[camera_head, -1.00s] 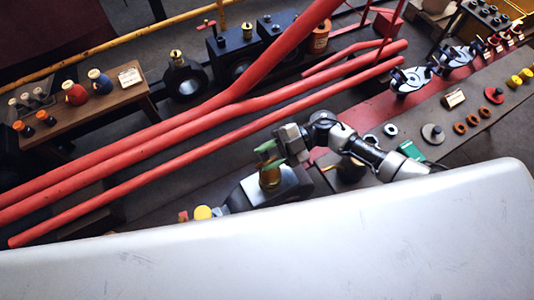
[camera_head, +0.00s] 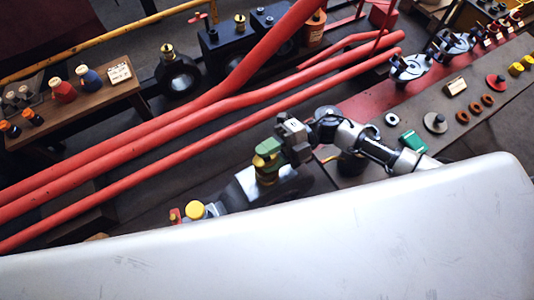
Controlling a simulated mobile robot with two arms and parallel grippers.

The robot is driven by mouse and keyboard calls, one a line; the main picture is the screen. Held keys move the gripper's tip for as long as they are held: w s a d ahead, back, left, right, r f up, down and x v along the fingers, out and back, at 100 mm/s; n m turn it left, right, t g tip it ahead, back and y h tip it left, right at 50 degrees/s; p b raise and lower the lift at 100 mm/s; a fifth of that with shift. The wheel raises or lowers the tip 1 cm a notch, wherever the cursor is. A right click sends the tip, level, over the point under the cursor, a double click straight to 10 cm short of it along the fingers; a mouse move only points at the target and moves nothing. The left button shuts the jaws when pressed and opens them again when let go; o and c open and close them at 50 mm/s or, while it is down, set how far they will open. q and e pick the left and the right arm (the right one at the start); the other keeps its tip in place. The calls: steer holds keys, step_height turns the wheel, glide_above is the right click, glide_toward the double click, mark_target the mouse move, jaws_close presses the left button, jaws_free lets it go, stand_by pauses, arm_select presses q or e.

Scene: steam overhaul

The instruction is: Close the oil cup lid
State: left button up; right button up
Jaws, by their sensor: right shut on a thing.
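The oil cup (camera_head: 266,175) is a small brass cup on a dark block with a shiny top, at the centre of the head view. Its green lid (camera_head: 268,148) is at the top of the cup and looks low over it. Whether it is fully seated is too small to tell. My right gripper (camera_head: 283,146) comes in from the right and is shut on the green lid at its right side. The jaws and the contact are partly hidden. My left gripper is not in view.
Long red pipes (camera_head: 150,142) run diagonally behind the cup. A yellow cap (camera_head: 194,209) is left of the block. A wooden table (camera_head: 85,103) with bottles stands at far left.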

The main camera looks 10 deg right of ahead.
steer(key=shift+n+b, duration=0.3)
steer(key=shift+n, duration=0.2)
steer(key=shift+s, duration=0.1)
steer(key=o, duration=0.8)
steer(key=shift+c, duration=0.2)
steer(key=shift+s+f, duration=0.15)
steer(key=shift+f, duration=0.15)
